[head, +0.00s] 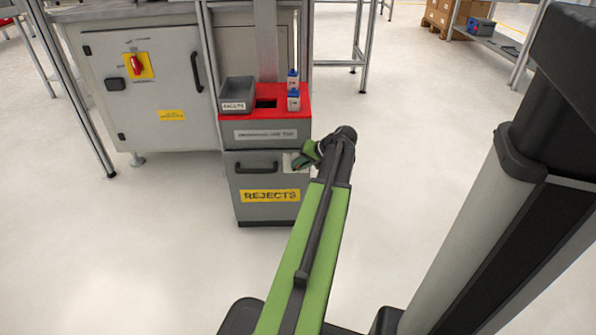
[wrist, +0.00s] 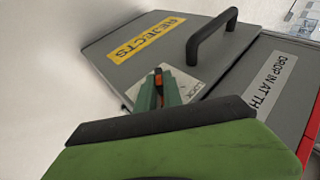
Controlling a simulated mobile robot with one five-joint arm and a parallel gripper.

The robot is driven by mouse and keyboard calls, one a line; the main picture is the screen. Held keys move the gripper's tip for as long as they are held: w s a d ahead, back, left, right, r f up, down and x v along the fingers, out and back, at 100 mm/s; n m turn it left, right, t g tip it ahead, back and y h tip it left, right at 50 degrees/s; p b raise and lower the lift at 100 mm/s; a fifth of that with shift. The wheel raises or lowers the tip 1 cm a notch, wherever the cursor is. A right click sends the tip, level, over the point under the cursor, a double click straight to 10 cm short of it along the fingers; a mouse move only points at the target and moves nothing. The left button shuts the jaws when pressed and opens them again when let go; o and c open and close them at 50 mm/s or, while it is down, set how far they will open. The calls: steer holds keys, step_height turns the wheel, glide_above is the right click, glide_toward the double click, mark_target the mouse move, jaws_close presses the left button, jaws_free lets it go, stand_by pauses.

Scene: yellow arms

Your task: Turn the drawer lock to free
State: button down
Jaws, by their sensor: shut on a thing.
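The grey drawer with a yellow REJECTS label (head: 270,196) is at the centre of the head view, under a red-topped unit. Its front (wrist: 222,62) fills the middle of the wrist view. A pale lock plate (wrist: 187,81) lies on the drawer front beside the handle; its edge shows in the head view (head: 289,163). My gripper (wrist: 158,88) is at this plate, its green fingers shut on a small red and black lock knob (wrist: 158,78). The fingers hide most of the knob, and I cannot tell its exact angle. In the head view my gripper (head: 304,158) covers part of the plate.
The black drawer handle (wrist: 211,38) stands out close to my gripper. A grey cabinet with a red switch (head: 137,65) is at left. The floor in front is clear.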

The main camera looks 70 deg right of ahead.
steer(key=shift+s+d+f+t+b, duration=0.2)
steer(key=shift+d+f+t+b, duration=0.15)
steer(key=shift+t+b, duration=0.25)
steer(key=shift+r, duration=0.2)
steer(key=c, duration=1.5)
jaws_free()
steer(key=p+v, duration=1.1)
steer(key=v, duration=0.6)
steer(key=shift+s+r, duration=0.1)
steer(key=shift+s, duration=0.1)
